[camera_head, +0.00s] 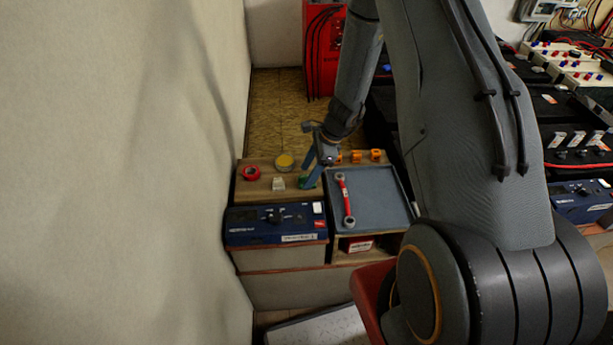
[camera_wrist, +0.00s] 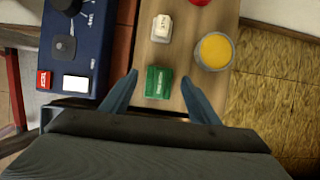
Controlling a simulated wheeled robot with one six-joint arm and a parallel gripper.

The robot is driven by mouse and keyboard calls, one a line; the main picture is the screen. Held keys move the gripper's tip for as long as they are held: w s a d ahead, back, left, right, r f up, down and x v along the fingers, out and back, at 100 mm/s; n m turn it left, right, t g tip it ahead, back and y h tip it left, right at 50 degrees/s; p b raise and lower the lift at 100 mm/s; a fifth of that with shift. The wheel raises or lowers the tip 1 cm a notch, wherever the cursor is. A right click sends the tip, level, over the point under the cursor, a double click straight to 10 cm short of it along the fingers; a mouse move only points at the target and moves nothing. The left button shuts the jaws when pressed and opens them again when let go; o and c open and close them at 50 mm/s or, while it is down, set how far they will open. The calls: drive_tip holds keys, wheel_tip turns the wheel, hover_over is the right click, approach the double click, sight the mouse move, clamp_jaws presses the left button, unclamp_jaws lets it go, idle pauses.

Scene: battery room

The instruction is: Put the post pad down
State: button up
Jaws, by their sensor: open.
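The post pad appears to be the small green block (camera_wrist: 158,82) lying on the wooden bench top (camera_wrist: 147,54) in the wrist view. In the head view only a bit of green (camera_head: 303,182) shows by my fingers. My gripper (camera_wrist: 158,78) is open, with one blue finger on each side of the block and a gap visible on both sides. In the head view my gripper (camera_head: 309,180) points down at the bench top, left of the grey tray. The block's near side is close to my gripper's body.
A white block (camera_wrist: 161,28) and a yellow-topped round tin (camera_wrist: 214,50) stand close by. A red ring (camera_head: 251,173) lies at left. A blue charger box (camera_head: 275,222) is in front. The grey tray (camera_head: 380,200) holds a red-handled wrench (camera_head: 345,199). Orange pieces (camera_head: 357,156) stand behind it.

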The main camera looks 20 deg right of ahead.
drive_tip(key=w+b+v, duration=0.1)
drive_tip(key=b+v, duration=0.1)
drive_tip(key=v, duration=0.7)
drive_tip(key=s+a+r+n+h, duration=0.2)
drive_tip(key=s+r+n, duration=0.5)
drive_tip(key=s+n, duration=0.3)
drive_tip(key=s+a+r+n+h, duration=0.2)
drive_tip(key=s+r+n, duration=0.6)
drive_tip(key=s+n, duration=0.2)
drive_tip(key=shift+o, duration=0.6)
